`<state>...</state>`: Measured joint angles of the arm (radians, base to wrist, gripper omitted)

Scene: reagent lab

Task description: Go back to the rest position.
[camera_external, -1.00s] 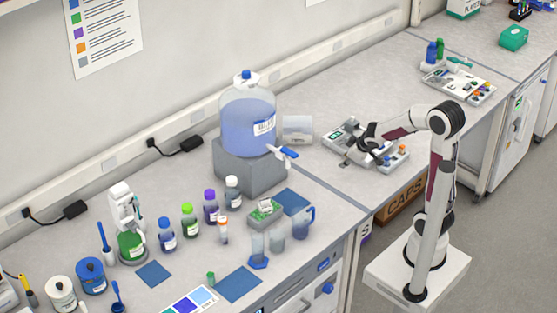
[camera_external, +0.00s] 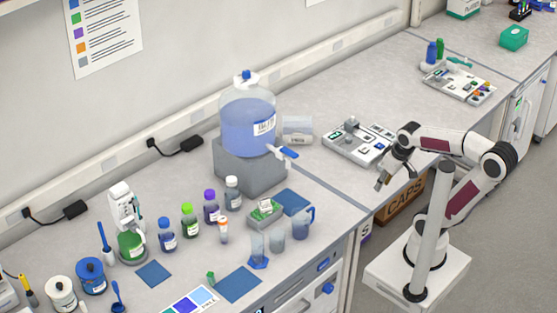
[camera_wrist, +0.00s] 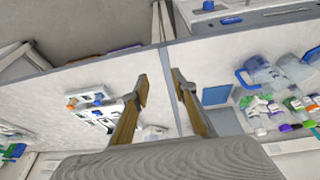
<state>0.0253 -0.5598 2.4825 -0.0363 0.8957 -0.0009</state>
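My gripper (camera_external: 381,183) hangs above the front edge of the bench, in front of the grey tray (camera_external: 341,151) with small parts. In the wrist view its two tan fingers (camera_wrist: 160,88) stand apart with nothing between them, so it is open and empty. The grey tray also shows in the wrist view (camera_wrist: 110,106), to the left of the fingers. My wrist hides the tray's right end in the external view.
A large blue carboy (camera_external: 245,128) on a grey block (camera_external: 240,168) stands left of the tray. A second tray (camera_external: 458,84) lies at the back right.

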